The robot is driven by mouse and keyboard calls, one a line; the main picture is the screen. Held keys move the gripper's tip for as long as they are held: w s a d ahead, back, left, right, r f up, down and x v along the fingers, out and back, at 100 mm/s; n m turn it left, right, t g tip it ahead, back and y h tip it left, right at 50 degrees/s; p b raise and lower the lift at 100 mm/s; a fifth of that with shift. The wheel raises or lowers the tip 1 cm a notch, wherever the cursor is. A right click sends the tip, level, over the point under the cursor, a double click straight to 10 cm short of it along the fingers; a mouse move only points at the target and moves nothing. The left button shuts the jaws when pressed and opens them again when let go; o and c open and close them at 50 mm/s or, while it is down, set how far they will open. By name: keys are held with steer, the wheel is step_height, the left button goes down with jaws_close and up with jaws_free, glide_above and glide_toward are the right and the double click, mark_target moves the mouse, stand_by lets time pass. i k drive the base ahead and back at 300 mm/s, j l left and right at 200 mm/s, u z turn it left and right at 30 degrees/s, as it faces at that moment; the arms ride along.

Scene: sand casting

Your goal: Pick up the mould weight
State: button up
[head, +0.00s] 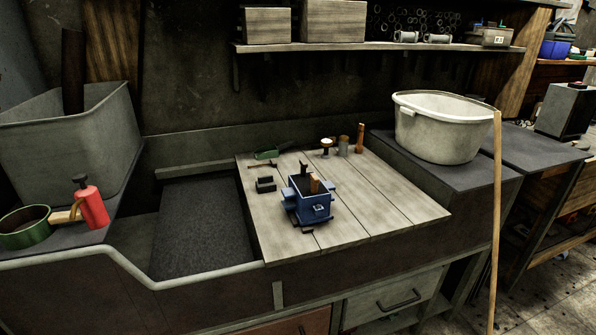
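A small dark block (266,185) lies on the wooden board (400,203), just left of a blue moulding box (309,201). It looks like the mould weight, but it is too small to be sure. The blue box stands upright on the board, with wooden pieces (314,184) sticking up from inside it. My gripper is not in view, and nothing is seen touching the dark block.
A green-handled tool (267,154) and several small upright tools (343,146) lie at the board's back. A white tub (441,127) stands right, with a long wooden stick (496,220) before it. A red can (90,204) and green pan (25,228) stand left.

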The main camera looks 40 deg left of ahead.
mark_target(266, 184)
steer(key=i+u, duration=0.1)
steer(key=i, duration=0.45)
steer(key=i+l+u, duration=0.15)
steer(key=i, duration=0.4)
steer(key=i+l+u, duration=0.1)
steer(key=i, duration=0.45)
